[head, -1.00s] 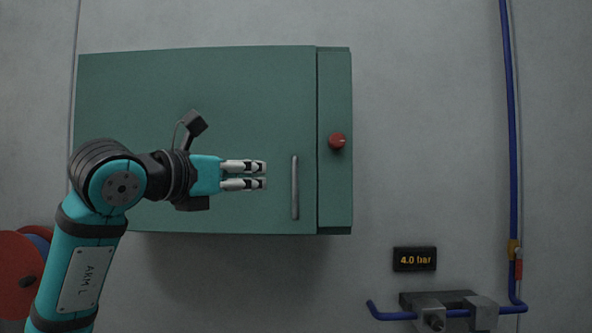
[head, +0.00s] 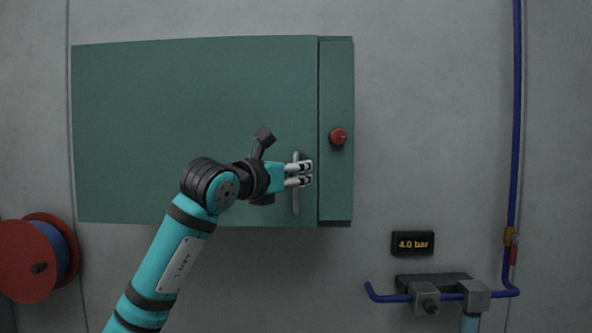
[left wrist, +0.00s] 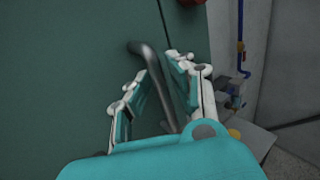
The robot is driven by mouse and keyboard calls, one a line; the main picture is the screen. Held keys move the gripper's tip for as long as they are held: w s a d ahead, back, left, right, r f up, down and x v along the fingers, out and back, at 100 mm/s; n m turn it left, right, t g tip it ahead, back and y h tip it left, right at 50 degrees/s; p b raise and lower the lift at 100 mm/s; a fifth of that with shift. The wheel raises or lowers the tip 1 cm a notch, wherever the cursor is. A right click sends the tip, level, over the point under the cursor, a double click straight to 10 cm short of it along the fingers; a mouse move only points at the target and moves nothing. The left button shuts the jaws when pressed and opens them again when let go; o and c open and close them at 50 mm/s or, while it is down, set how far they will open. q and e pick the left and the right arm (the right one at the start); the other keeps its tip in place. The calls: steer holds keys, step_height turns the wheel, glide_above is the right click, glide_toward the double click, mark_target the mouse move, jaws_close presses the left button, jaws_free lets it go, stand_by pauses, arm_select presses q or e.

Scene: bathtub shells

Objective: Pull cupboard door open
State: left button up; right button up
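The green cupboard door (head: 190,130) is shut against its frame on the wall. Its grey vertical bar handle (head: 296,207) is near the door's right edge. My left gripper (head: 306,173) is at the handle, with its fingers in front of the upper and middle part of the bar. In the left wrist view, the handle (left wrist: 148,56) runs down between the two spread fingers of my left gripper (left wrist: 160,70). A gap shows beside the bar, so the fingers look open around it. My right gripper is not in view.
A red knob (head: 338,136) sits on the strip right of the door. A red hose reel (head: 25,262) is at the left. A blue pipe (head: 515,120), a valve block (head: 425,297) and a 4.0 bar display (head: 412,243) are at the right.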

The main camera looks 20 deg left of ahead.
arm_select(q)
steer(key=shift+c, duration=0.3)
jaws_close()
